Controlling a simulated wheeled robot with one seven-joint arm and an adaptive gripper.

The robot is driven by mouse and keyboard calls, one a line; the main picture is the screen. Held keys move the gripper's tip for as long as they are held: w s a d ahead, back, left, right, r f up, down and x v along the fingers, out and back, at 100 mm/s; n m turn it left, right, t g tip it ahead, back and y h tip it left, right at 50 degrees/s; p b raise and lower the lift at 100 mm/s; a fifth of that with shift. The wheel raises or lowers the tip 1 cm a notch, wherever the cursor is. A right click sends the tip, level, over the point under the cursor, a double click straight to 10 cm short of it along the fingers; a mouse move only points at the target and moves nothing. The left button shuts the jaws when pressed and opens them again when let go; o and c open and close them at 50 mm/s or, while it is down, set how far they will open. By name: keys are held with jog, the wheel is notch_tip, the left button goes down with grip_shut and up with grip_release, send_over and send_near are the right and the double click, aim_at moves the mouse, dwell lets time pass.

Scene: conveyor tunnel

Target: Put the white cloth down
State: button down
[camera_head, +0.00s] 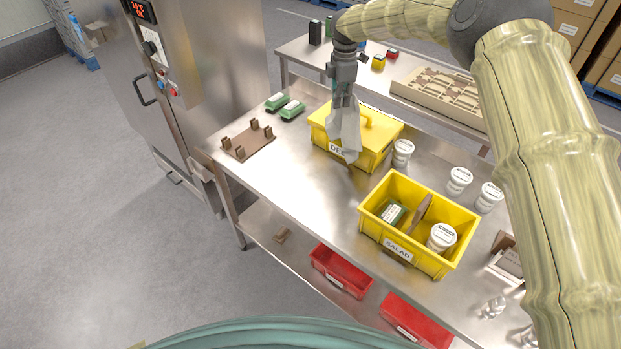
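My gripper (342,97) points down above the steel table (290,172). It appears shut on the white cloth (345,133). The cloth looks pale grey-white and hangs limp below the fingers. I cannot tell whether the cloth touches the box. The fingertips are small and partly hidden by the cloth.
An open yellow SALAD crate (454,210) holds a green pack and a white tub. White tubs (403,153) stand nearby. Two green packs (291,110) and a brown rack (246,142) sit left. Bare steel lies between the rack and the crate. Red bins (341,271) sit below.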

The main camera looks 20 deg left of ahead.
jog(key=w+d+m, duration=0.1)
jog(key=w+d, duration=0.3)
jog(key=w, duration=0.1)
jog(key=s+a+f, duration=0.6)
jog(key=s+f, duration=0.2)
jog(key=s+a+f, duration=0.6)
jog(key=s+f, duration=0.1)
jog(key=f, duration=0.1)
jog(key=s+a+f, duration=0.6)
jog(key=s+f, duration=0.2)
jog(key=f, duration=0.1)
jog(key=shift+s, duration=0.35)
dwell(0.3)
jog(key=c, duration=1.2)
grip_release()
jog(key=shift+c, duration=0.2)
jog(key=shift+r, duration=0.1)
